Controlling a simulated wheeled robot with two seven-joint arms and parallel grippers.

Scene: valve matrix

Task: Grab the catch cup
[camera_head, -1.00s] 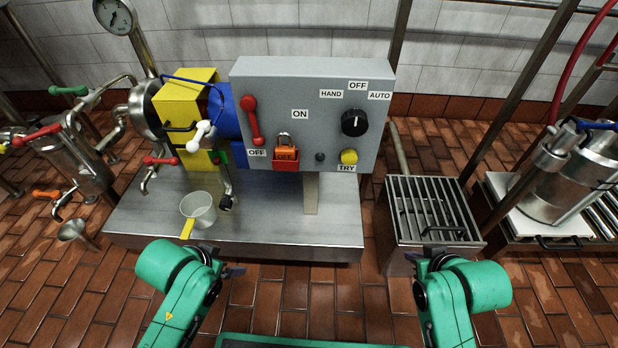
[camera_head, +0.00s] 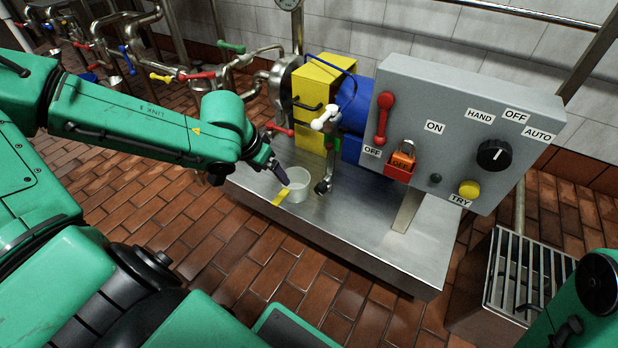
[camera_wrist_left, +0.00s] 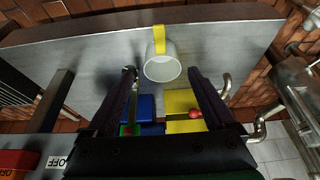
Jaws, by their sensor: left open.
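The catch cup (camera_head: 299,187), a white open cup with a yellow handle (camera_head: 280,198), stands upright on the steel bench under the small outlet pipe (camera_head: 324,182). My left gripper (camera_head: 279,175) is at the cup's upper left, close to its rim and empty. In the left wrist view the cup (camera_wrist_left: 163,68) shows just beyond the two open fingers (camera_wrist_left: 163,84), roughly centred between them, its handle pointing away. I cannot tell whether a finger touches it. My right gripper is not in view; only part of that arm shows at lower right.
The grey control box (camera_head: 465,130) with red lever and padlock rises right of the cup. The yellow block (camera_head: 318,100) and blue housing (camera_head: 354,108) stand behind it. The steel bench (camera_head: 375,235) is clear to the right. A grated stand (camera_head: 522,270) is at far right.

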